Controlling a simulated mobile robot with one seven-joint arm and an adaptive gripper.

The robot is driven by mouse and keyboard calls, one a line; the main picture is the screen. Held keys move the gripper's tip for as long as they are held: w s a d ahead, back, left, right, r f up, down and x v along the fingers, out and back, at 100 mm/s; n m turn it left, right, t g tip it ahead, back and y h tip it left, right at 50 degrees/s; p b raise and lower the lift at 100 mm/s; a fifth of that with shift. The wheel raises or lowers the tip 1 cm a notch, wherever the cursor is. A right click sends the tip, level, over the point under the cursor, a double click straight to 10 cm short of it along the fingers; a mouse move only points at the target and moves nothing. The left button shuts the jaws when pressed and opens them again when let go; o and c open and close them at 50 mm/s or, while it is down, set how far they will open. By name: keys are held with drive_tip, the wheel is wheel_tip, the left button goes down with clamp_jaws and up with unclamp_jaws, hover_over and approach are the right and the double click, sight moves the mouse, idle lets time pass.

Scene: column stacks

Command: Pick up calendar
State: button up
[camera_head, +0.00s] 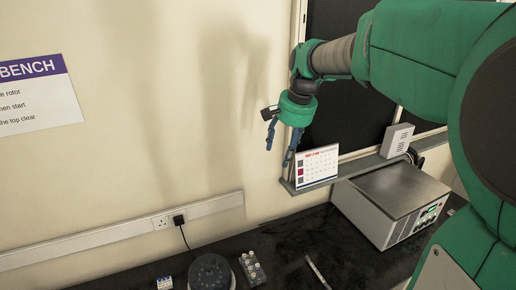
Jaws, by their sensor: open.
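The calendar (317,167) is a small white desk calendar with red print and a date grid. It stands upright at the left end of the grey window ledge. My gripper (279,150) is open and points down, just left of and above the calendar. Its right finger is close to the calendar's upper left edge in the picture. I cannot tell whether it touches the calendar. Nothing shows between the fingers.
A white box (397,141) stands farther right on the ledge (362,164). Below are a metal-topped instrument (398,190), a dark round device (211,272), a vial rack (252,269) and a pen-like item (317,271) on the black bench (300,242). A plug (179,220) sits in the wall trunking.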

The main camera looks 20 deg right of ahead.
drive_tip(key=w+d+f+m+p, duration=0.1)
drive_tip(key=w+d+m+p, duration=0.15)
drive_tip(key=w+d, duration=0.5)
drive_tip(key=m+g+y+p, duration=0.1)
drive_tip(key=m+y+p, duration=0.1)
drive_tip(key=m+p, duration=0.35)
approach(316, 164)
wheel_tip(316, 164, up, 3)
drive_tip(key=m+b, duration=0.1)
drive_tip(key=b, duration=0.1)
drive_tip(key=shift+s+d, duration=0.2)
drive_tip(key=shift+d, duration=0.25)
drive_tip(key=shift+f, duration=0.1)
drive_tip(key=shift+x, duration=4.2)
drive_tip(key=shift+a, duration=0.15)
drive_tip(key=shift+p+x, duration=0.3)
drive_tip(key=shift+x, duration=2.35)
